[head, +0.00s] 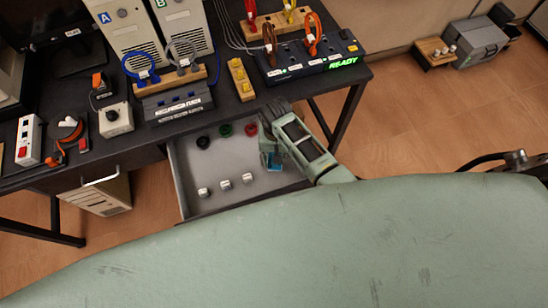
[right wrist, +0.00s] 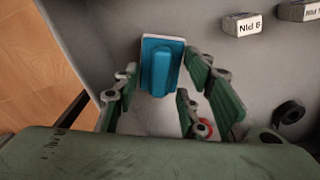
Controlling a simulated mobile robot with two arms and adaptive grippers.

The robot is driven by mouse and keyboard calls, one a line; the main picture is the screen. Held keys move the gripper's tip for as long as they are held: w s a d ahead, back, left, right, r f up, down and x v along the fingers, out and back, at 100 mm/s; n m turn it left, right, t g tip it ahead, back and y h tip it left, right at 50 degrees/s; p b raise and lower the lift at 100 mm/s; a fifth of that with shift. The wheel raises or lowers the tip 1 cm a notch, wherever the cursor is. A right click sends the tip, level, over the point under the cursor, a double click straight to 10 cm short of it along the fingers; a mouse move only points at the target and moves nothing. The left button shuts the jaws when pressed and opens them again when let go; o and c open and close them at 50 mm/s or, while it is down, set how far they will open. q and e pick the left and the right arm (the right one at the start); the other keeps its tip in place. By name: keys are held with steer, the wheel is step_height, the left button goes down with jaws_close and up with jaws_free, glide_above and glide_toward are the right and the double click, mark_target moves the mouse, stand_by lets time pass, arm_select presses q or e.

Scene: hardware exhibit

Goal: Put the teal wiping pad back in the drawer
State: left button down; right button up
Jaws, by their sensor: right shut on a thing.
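The teal wiping pad (right wrist: 160,68) is between the fingers of my right gripper (right wrist: 165,82) in the right wrist view. It has a raised teal ridge and a pale edge. My right gripper is shut on it. In the head view, my right gripper (head: 270,146) is over the right part of the open drawer (head: 232,178), and the gripper mostly hides the pad. I cannot tell whether the pad touches the drawer floor. My left gripper is not in view.
In the drawer, a black ring (head: 203,142), a green ring (head: 225,130) and a red ring (head: 250,128) lie at the back, and small white labelled blocks (head: 225,184) at the front. The desk (head: 225,105) behind holds devices. Drawer floor between rings and blocks is clear.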

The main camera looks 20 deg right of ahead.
steer(key=shift+f, duration=1.6)
steer(key=o, duration=1)
step_height(320, 180, up, 12)
steer(key=shift+r, duration=0.1)
